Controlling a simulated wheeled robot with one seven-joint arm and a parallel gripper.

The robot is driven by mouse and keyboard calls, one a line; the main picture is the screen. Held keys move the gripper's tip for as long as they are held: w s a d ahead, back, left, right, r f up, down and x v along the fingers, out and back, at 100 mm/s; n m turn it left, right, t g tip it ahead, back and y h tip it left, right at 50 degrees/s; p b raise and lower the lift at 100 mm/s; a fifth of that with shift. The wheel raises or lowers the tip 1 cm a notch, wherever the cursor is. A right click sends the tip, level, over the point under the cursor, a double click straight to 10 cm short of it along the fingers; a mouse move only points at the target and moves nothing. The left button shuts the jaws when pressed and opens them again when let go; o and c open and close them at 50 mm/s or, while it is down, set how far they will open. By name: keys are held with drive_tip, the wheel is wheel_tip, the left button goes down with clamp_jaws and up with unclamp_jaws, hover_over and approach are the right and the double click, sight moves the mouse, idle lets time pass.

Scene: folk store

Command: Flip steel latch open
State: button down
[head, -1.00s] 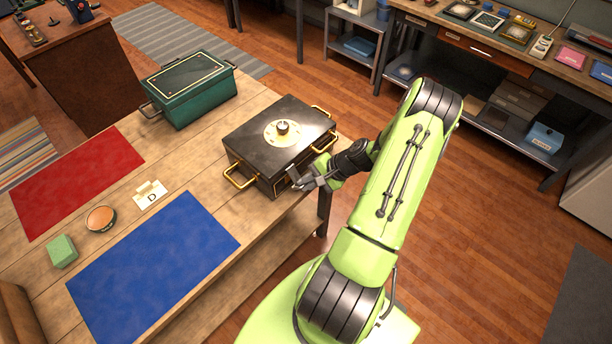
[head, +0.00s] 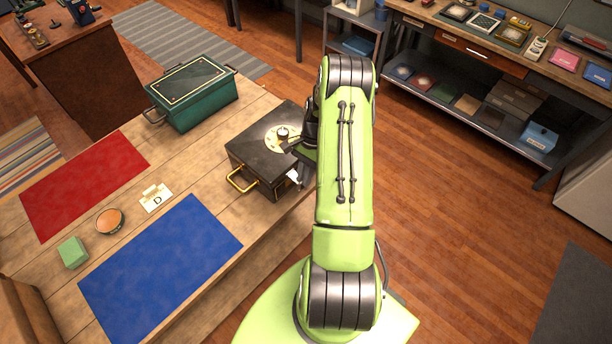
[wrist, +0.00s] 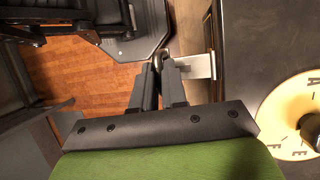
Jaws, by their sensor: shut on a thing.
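A black box (head: 252,152) with a round cream dial (head: 281,137) on its lid and a gold handle (head: 241,180) stands at the table's right end. In the wrist view, its dark top (wrist: 265,45) and dial (wrist: 285,120) fill the right side. The pale steel latch (wrist: 202,66) sticks out from the box's edge towards my fingers; a bit of it shows in the head view (head: 293,176). My gripper (wrist: 160,68) is shut on the latch's outer end beside the box. In the head view, my arm hides the box's right part and most of my gripper.
A teal box (head: 192,100) stands behind on the wooden table (head: 170,160). Red (head: 84,185) and blue (head: 160,268) mats, a round tin (head: 109,220), a green block (head: 73,252) and a card (head: 156,198) lie to the left. Open floor lies right of my arm.

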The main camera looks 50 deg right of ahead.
drive_tip(key=shift+r+g, duration=0.1)
drive_tip(key=shift+g, duration=0.2)
drive_tip(key=c, duration=1.2)
unclamp_jaws()
drive_tip(key=shift+w+r, duration=0.1)
drive_tip(key=v, duration=1.5)
drive_tip(key=shift+d+r, duration=0.15)
drive_tip(key=shift+r, duration=0.1)
